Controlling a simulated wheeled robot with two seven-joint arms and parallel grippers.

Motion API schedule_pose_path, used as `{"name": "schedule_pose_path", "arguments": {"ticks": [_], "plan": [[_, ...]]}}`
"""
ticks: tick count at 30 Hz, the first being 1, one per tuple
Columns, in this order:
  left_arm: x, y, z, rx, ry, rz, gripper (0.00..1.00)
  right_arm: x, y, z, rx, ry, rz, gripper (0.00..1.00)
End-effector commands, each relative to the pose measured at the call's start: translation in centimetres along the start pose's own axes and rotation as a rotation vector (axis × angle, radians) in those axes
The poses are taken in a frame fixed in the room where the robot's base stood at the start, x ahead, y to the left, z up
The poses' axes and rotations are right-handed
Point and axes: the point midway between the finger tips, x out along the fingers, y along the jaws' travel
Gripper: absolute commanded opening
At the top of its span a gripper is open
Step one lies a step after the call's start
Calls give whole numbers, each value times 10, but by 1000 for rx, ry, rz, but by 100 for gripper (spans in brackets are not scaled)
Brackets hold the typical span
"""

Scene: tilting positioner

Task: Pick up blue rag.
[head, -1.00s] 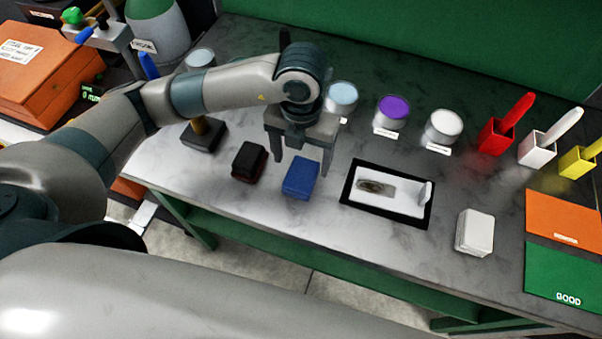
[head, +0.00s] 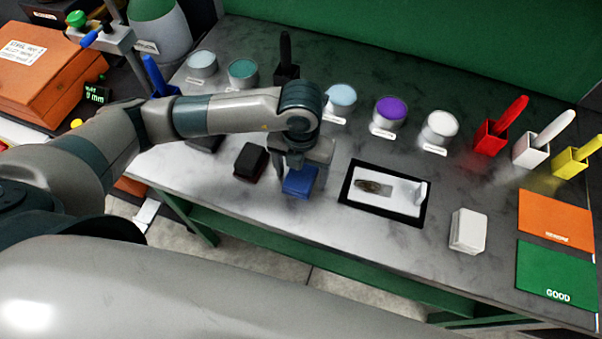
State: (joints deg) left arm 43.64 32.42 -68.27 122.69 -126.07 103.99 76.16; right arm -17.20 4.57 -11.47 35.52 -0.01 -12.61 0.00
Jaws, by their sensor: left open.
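The blue rag (head: 299,182) is a small folded blue block lying on the grey marbled table near its front edge. My left gripper (head: 300,176) is right over it, pointing down, with its open fingers low at the rag's sides. The near finger and the palm hide part of the rag's far side. I cannot tell whether the fingers touch it. My right gripper is not in view.
A black and dark red block (head: 251,162) lies close to the left. A black-framed white tray (head: 384,194) is to the right, then a white stack (head: 469,231). Pots, including a purple one (head: 389,113), line the back.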

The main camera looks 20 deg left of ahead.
Motion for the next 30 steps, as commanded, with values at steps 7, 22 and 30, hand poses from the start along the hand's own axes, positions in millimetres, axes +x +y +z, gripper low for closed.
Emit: {"name": "schedule_pose_path", "arguments": {"ticks": [7,22,30], "plan": [[0,0,0,0,0,0,73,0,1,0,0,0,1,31],[0,0,0,1,0,0,28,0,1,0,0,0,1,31],[-9,-1,0,3,0,-2,28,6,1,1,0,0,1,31]]}}
